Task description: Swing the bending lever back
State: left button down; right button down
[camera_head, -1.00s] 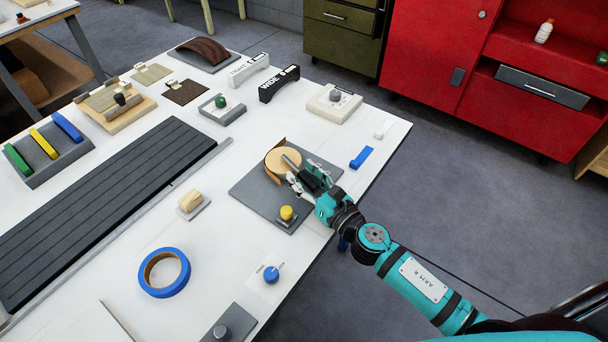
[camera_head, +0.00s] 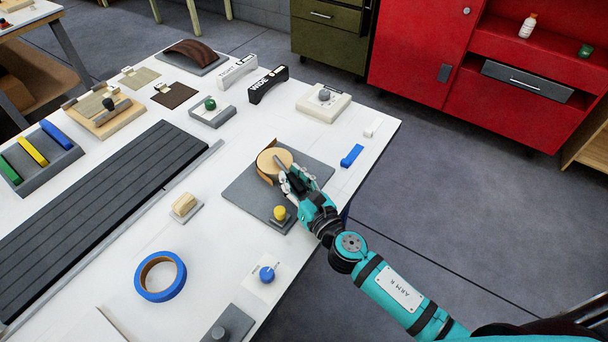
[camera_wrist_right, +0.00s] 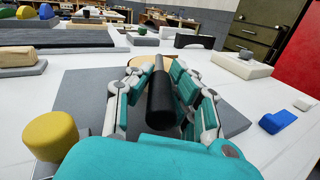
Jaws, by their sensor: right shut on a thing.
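The bending jig is a grey plate (camera_head: 245,196) near the table's right edge, with a round wooden form (camera_head: 272,158) on it. A brown veneer strip (camera_head: 265,172) curves along the form's left side. The bending lever has a black grip (camera_wrist_right: 161,98), which sits between the fingers of my right gripper (camera_wrist_right: 162,92) in the right wrist view. In the head view my right gripper (camera_head: 296,184) is at the form's near right side and hides most of the lever. A yellow knob (camera_head: 280,213) stands on the plate's near corner. My left gripper is not in view.
A blue clip-like piece (camera_head: 351,156) and a small white block (camera_head: 373,127) lie right of the plate. A blue tape roll (camera_head: 160,276) and a blue knob (camera_head: 267,273) are nearer. A grey slatted bed (camera_head: 100,213) fills the left side.

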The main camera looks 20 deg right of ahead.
jog(key=c, duration=1.1)
grip_release()
jog(key=shift+c, duration=0.2)
jog(key=shift+s, duration=0.1)
jog(key=v, duration=1.2)
